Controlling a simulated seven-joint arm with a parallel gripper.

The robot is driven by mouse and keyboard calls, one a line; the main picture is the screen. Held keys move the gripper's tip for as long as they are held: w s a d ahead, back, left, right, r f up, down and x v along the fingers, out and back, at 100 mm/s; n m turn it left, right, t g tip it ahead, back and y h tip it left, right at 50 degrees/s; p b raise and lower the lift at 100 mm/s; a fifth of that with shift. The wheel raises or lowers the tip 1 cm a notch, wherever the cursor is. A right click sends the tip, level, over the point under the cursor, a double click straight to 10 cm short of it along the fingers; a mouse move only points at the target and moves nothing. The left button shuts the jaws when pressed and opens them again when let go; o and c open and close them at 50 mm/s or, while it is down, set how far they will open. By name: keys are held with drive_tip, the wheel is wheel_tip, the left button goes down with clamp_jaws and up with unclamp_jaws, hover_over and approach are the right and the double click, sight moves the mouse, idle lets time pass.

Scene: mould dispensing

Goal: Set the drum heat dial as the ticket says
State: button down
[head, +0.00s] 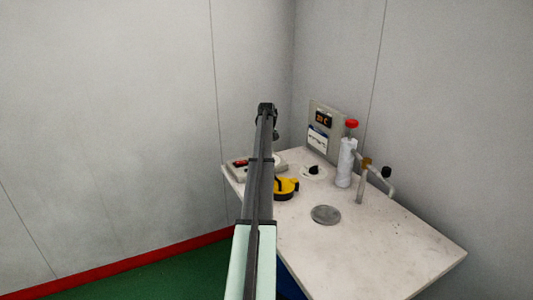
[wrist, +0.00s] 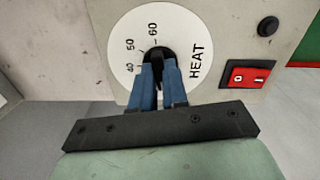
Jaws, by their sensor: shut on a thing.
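In the wrist view the white HEAT dial plate (wrist: 183,25) shows the marks 40, 50 and 60. Its black knob (wrist: 157,50) is between the two blue fingers of my gripper (wrist: 158,70), which is shut on it. The fingers cover part of the knob and dial, and I cannot tell where its pointer stands. In the head view the arm hides this dial and my fingertips. A panel with an orange display (head: 324,118) stands at the back of the table, with a white and blue card (head: 318,139) below it, too small to read.
A red switch (wrist: 249,74) and a black button (wrist: 267,26) sit right of the dial. On the table (head: 365,265) are a yellow and black object (head: 287,189), a black knob (head: 313,170), a grey disc (head: 326,215) and a red-topped cylinder (head: 346,165). The front right is clear.

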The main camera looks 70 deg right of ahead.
drive_tip(key=shift+m, duration=0.3)
drive_tip(key=m, duration=1.2)
drive_tip(key=shift+m, duration=0.3)
drive_tip(key=m, duration=0.3)
drive_tip(key=shift+m, duration=0.4)
drive_tip(key=m, duration=0.3)
drive_tip(key=shift+m, duration=0.3)
drive_tip(key=m, duration=0.6)
drive_tip(key=c, duration=1.1)
unclamp_jaws()
drive_tip(key=shift+c, duration=0.2)
